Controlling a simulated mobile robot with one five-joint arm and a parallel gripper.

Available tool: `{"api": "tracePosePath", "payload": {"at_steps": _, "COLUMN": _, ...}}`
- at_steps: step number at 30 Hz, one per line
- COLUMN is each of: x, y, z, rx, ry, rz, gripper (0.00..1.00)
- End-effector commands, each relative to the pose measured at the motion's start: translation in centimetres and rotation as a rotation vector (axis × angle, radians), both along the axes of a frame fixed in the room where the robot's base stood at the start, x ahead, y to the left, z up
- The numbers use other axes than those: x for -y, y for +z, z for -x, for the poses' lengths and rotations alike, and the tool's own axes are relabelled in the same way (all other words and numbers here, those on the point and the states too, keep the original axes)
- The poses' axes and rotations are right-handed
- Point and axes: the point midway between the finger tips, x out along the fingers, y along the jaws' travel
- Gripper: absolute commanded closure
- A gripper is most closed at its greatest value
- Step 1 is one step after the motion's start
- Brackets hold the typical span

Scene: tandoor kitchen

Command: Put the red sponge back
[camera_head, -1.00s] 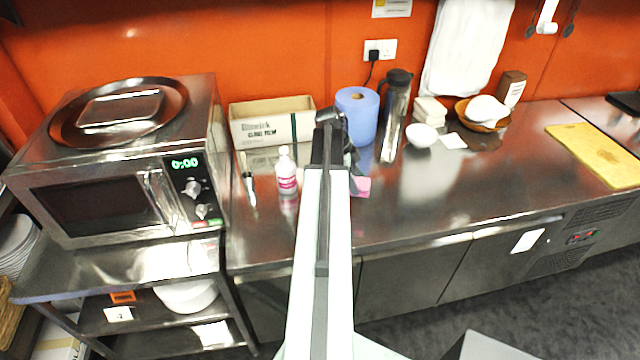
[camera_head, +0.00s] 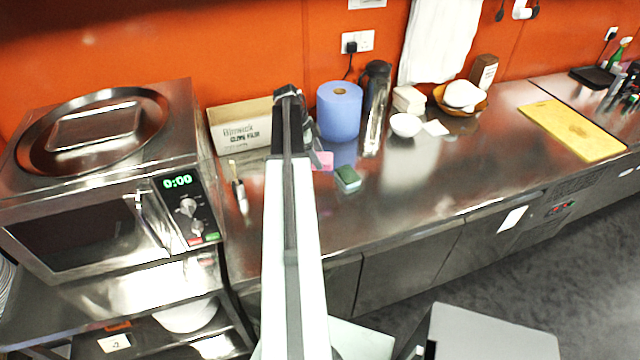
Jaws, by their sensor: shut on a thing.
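The red sponge, which looks pink (camera_head: 323,161), shows just right of the end of my arm, with its left part hidden behind the arm. My gripper (camera_head: 313,146) is mostly hidden behind my own wrist; it is shut on the sponge and holds it over the back left part of the steel counter (camera_head: 420,180). A green sponge (camera_head: 347,179) lies on the counter to the right of and nearer than the held sponge. The gap between the held sponge and the counter cannot be told.
A blue paper roll (camera_head: 340,112) and a steel flask (camera_head: 375,110) stand behind the sponges. A cling film box (camera_head: 240,128) is at the left, next to the microwave (camera_head: 110,205). A white bowl (camera_head: 405,125) is farther right. The counter's middle is clear.

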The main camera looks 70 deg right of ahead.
Motion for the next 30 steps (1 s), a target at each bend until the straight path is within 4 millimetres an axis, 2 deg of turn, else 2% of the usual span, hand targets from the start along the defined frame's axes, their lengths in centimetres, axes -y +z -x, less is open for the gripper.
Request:
{"api": "tracePosePath", "payload": {"at_steps": 5, "x": -0.1, "y": -1.7, "z": 0.1, "rx": 0.0, "ry": -0.001, "rz": -0.001, "gripper": 0.85}}
{"api": "tracePosePath", "payload": {"at_steps": 12, "x": -0.1, "y": -6.6, "z": 0.2, "rx": 0.0, "ry": -0.002, "rz": 0.0, "gripper": 0.85}}
{"api": "tracePosePath", "payload": {"at_steps": 18, "x": -0.1, "y": -6.8, "z": 0.2, "rx": 0.0, "ry": -0.002, "rz": 0.0, "gripper": 0.85}}
{"api": "tracePosePath", "payload": {"at_steps": 25, "x": -0.1, "y": -10.5, "z": 0.3, "rx": 0.0, "ry": -0.003, "rz": 0.0, "gripper": 0.85}}
{"api": "tracePosePath", "payload": {"at_steps": 30, "x": 0.0, "y": -10.1, "z": 0.3, "rx": 0.0, "ry": -0.003, "rz": 0.0, "gripper": 0.85}}
